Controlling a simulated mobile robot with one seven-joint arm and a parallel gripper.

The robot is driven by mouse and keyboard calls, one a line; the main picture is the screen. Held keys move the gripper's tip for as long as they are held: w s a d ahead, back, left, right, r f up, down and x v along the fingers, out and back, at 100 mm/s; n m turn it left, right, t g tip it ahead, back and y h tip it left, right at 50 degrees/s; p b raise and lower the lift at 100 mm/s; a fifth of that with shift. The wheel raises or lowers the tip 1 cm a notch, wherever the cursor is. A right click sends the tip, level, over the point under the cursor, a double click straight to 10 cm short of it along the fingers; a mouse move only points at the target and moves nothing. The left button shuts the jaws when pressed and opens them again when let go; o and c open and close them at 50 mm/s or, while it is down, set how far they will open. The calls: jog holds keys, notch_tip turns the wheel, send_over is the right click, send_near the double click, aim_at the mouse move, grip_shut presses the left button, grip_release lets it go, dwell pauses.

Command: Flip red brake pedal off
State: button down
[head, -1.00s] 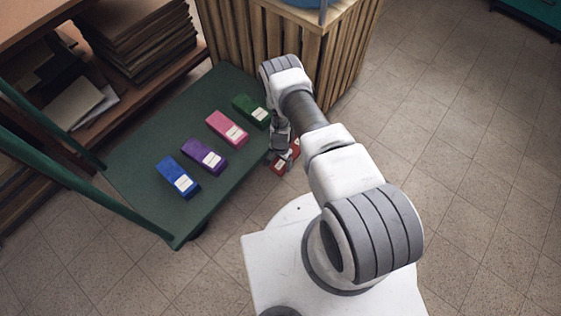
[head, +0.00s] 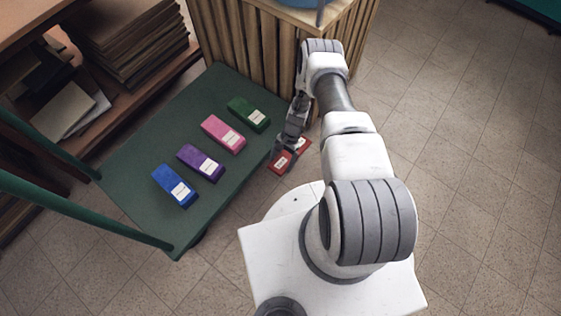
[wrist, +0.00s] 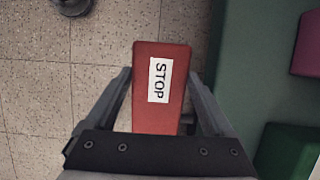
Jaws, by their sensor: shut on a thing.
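The red brake pedal (head: 279,163) is at the right edge of the green trolley deck, beside my gripper, which partly hides it in the head view. In the wrist view the red pedal (wrist: 158,112) shows a white label reading STOP. My gripper (head: 289,152) has one finger on each side of the pedal and is shut on it. The fingers (wrist: 162,85) also show in the wrist view, with the pedal reaching past their tips. The pedal's underside and mounting are hidden.
The green trolley deck (head: 140,200) holds blue (head: 174,186), purple (head: 200,163), pink (head: 223,134) and green (head: 248,114) blocks with white labels. A slatted wooden crate (head: 262,55) stands behind. Shelves (head: 110,80) are at the left. Tiled floor (head: 460,150) is open at the right.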

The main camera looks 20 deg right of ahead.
jog(key=shift+d, duration=0.1)
grip_release()
jog(key=shift+r, duration=0.1)
jog(key=p+v, duration=0.5)
jog(key=v, duration=1.2)
jog(key=shift+d+r, duration=0.1)
jog(key=shift+d, duration=0.05)
